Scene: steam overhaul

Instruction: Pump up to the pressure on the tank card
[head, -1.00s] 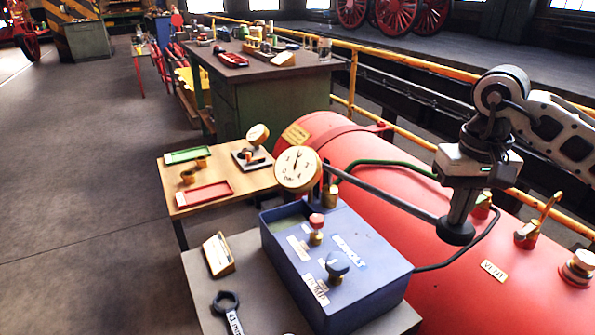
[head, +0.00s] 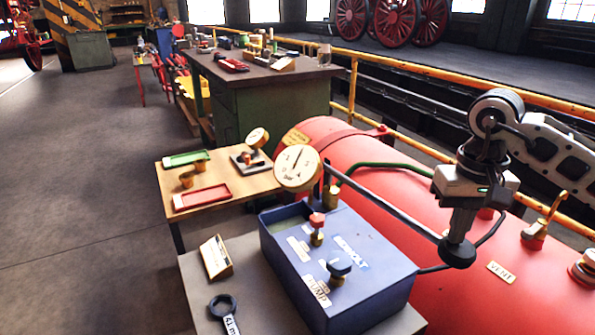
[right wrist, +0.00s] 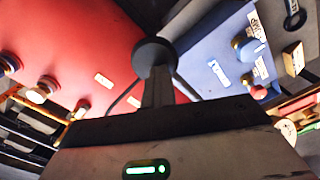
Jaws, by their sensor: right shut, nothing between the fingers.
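The blue hand pump (head: 345,262) stands on a grey table beside the red tank (head: 405,200). Its long grey lever (head: 390,209) runs right to a black round knob (head: 457,252). My right gripper (head: 459,232) is shut and empty, pointing down with its tips at the top of the knob. The right wrist view also shows the knob (right wrist: 155,57) beyond the shut fingers. A round white gauge (head: 298,168) stands at the pump's far end, its needle roughly upward; the value is too small to read. A yellow card (head: 297,137) is on the tank's far end, unreadable. My left gripper is out of view.
A ring spanner (head: 223,306) and a small card stand (head: 215,257) are on the table's left. A wooden side table (head: 228,175) holds trays. A yellow rail (head: 440,75) runs behind the tank.

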